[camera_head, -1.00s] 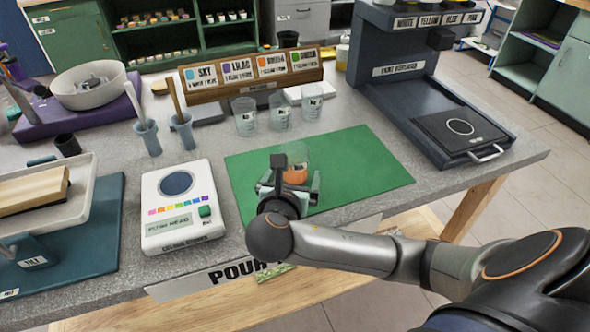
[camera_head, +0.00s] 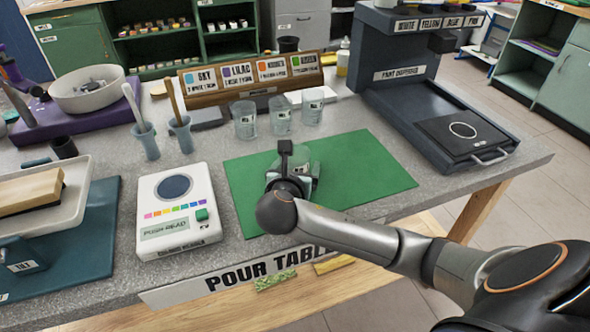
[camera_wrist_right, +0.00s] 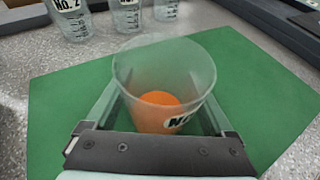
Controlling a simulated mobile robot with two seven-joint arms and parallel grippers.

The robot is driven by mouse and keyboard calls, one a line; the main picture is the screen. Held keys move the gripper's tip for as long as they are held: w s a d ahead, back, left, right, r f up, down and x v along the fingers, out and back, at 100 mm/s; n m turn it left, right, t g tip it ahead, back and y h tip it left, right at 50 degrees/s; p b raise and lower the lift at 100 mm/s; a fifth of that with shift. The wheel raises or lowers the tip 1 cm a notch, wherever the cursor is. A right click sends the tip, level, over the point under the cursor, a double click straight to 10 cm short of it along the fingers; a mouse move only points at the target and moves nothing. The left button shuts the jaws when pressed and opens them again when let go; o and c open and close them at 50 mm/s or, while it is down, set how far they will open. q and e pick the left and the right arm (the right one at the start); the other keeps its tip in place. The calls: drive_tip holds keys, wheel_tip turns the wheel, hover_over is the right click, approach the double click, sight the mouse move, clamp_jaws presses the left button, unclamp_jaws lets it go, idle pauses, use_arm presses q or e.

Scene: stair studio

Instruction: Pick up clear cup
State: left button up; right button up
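A clear cup (camera_wrist_right: 165,75) with something orange in its bottom and a partly hidden "NO." label stands over the green mat (camera_wrist_right: 60,105). In the head view the cup (camera_head: 312,158) is mostly hidden behind my right gripper (camera_head: 291,172). In the right wrist view the fingers of my right gripper (camera_wrist_right: 163,115) lie against both sides of the cup, closed on it. I cannot tell whether its base touches the mat. Three more clear cups stand behind the mat: left (camera_head: 243,120), middle (camera_head: 280,116) and right (camera_head: 312,107). My left gripper is not in view.
A white scale (camera_head: 178,225) stands left of the mat. A dark paint dispenser (camera_head: 410,90) stands at the right, and a wooden card rack (camera_head: 225,95) behind the cups. Two blue holders with brushes (camera_head: 146,140) stand at the left. The mat's right part is bare.

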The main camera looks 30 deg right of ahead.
drive_tip(key=c, duration=1.1)
drive_tip(key=shift+o, duration=0.2)
